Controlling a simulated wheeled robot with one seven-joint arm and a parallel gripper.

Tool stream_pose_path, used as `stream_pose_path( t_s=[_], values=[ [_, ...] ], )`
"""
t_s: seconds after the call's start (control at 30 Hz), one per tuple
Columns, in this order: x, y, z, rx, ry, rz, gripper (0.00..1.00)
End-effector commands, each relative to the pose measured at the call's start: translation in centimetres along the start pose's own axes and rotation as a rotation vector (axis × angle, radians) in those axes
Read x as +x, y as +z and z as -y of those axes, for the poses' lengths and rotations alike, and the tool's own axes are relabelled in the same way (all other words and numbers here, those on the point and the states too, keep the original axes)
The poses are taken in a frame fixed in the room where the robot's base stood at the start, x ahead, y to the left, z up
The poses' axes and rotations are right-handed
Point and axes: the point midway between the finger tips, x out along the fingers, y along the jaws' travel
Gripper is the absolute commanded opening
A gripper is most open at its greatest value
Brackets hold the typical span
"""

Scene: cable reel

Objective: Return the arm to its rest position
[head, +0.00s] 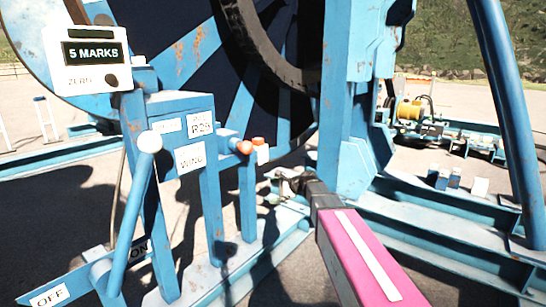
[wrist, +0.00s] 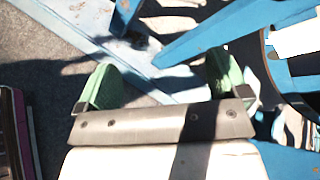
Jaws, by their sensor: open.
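My gripper shows in the wrist view (wrist: 160,66), with its two green fingers spread wide apart and nothing between them. Blue steel frame members and shaded ground lie beyond the fingers. In the head view, my pink arm with a white stripe reaches in from the lower right. Its dark far end is low beside the blue frame, and the fingers are too small and shaded there to make out clearly.
A blue control stand (head: 180,105) carries a counter (head: 88,52) reading "5 MARKS". A blue lever with a white knob (head: 149,141) stands by ON and OFF labels. The large blue reel (head: 180,55) stands behind; a yellow spool (head: 408,109) sits further right.

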Motion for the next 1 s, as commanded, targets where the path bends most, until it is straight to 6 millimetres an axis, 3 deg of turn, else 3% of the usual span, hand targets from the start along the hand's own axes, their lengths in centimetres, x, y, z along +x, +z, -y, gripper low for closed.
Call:
stream_pose_path(
  t_s=[0.03,0.17,0.3,0.4,0.5,0.6,0.7,1.0],
  values=[
    [-0.9,-0.8,-3.6,-0.087,0.062,-0.053,0.93],
    [-3.0,-3.7,-11.3,-0.347,0.263,-0.175,0.93],
    [-6.5,-6.5,-19.4,-0.619,0.523,-0.256,0.93],
    [-9.5,-8.0,-24.4,-0.797,0.722,-0.277,0.93],
    [-12.3,-9.0,-28.2,-0.937,0.899,-0.271,0.93],
    [-14.4,-9.6,-30.7,-1.033,1.032,-0.25,0.93],
    [-15.7,-10.0,-31.9,-1.088,1.112,-0.235,0.93],
    [-16.2,-10.2,-32.3,-1.111,1.147,-0.226,0.93]
  ],
)
